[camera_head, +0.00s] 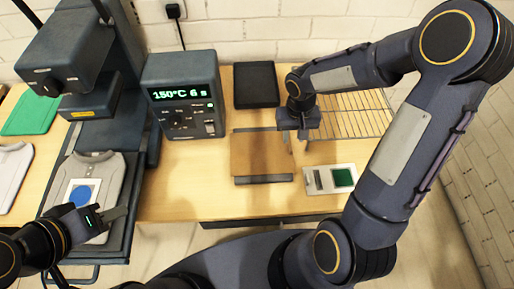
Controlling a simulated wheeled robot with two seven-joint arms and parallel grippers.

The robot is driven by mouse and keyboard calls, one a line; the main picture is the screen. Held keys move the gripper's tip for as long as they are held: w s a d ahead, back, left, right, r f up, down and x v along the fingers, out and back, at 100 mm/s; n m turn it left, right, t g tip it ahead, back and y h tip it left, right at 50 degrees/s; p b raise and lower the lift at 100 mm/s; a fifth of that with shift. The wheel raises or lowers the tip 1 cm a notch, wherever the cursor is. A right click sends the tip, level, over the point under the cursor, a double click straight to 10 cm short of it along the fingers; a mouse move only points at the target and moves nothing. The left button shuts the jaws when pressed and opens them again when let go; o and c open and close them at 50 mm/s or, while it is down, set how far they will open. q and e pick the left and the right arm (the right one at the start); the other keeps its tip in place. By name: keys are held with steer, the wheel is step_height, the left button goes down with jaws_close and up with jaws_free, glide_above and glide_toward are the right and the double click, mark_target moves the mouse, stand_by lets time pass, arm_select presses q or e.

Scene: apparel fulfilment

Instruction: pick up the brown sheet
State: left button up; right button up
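The brown sheet (256,153) lies flat on the wooden table, in front of the black pad. My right gripper (298,148) points down at the sheet's right edge, its two fingers apart with a gap between them. I cannot tell whether a finger touches the sheet. The gripper and its wrist hide part of the right edge. My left gripper (118,213) is low on the left, over the grey shirt (96,175) on the press, away from the sheet. Its fingers overlap from this angle, so its opening is unclear.
A control box (184,95) reads 150°C 6 s. A black pad (256,84) lies behind the sheet, a dark bar (263,180) in front. A wire rack (352,115) stands right. A white tray with a green square (330,179) lies front right. The heat press (70,50) stands left.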

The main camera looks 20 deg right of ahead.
mark_target(291, 148)
step_height(291, 148, down, 7)
steer(key=shift+w+d+r+p, duration=0.1)
steer(key=shift+r+p, duration=0.05)
steer(key=shift+p, duration=0.35)
jaws_close()
